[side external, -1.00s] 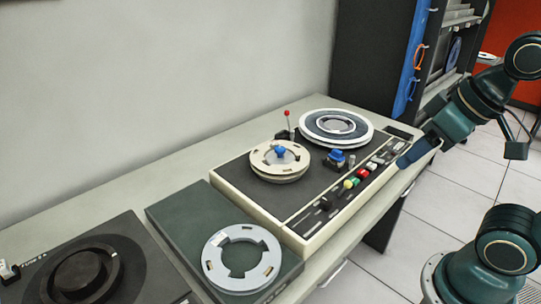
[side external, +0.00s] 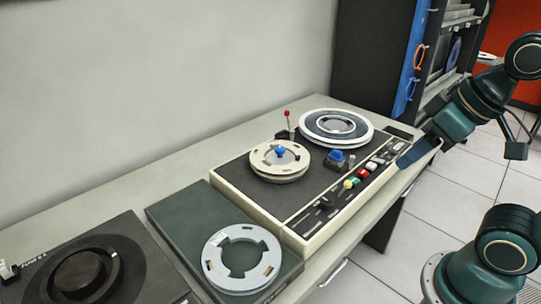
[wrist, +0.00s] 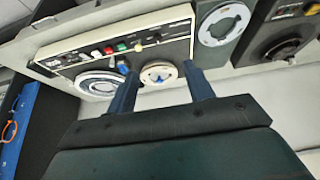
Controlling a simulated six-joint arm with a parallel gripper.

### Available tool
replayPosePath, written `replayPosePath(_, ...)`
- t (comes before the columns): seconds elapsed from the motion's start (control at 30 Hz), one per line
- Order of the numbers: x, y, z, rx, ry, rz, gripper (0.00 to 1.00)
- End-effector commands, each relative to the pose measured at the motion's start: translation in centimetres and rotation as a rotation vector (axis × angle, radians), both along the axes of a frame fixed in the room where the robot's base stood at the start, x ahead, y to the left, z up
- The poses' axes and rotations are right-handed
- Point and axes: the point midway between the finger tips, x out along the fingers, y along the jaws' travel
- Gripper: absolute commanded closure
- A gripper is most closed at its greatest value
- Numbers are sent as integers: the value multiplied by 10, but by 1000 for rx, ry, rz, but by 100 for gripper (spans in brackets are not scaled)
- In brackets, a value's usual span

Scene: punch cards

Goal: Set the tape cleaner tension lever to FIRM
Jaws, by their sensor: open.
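The tape machine (side external: 222,183) is a cream-edged unit with a dark top, on the long bench. A thin lever with a red ball knob (side external: 286,113) stands upright at its back edge, between the two reels. Its markings are too small to read, so I cannot tell its setting. A blue-topped part (side external: 336,156) sits between the reels and the row of coloured buttons. My gripper (side external: 408,158) is at the machine's front right edge, apart from the lever. In the wrist view my gripper (wrist: 162,82) is open and empty, its two blue fingers spread apart; the lever is not clear there.
A cream reel (side external: 267,158) and a larger white-rimmed reel (side external: 310,127) sit on the machine. A grey ring (side external: 215,270) lies on a green-grey box to its left. A black turntable unit (side external: 130,255) is further left. A wall runs behind the bench.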

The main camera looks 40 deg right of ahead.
Motion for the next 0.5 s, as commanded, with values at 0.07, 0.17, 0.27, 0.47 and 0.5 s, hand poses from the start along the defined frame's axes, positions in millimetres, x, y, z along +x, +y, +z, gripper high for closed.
replayPosePath(0.07, 0, 0, 0, 0, 0, 0, 48)
replayPosePath(0.17, 0, 0, 0, 0, 0, 0, 61)
replayPosePath(0.27, 2, 0, 0, 1, 5, -5, 61)
replayPosePath(0.47, 13, -3, -1, 16, 39, -39, 61)
replayPosePath(0.5, 17, -4, -2, 22, 50, -50, 61)
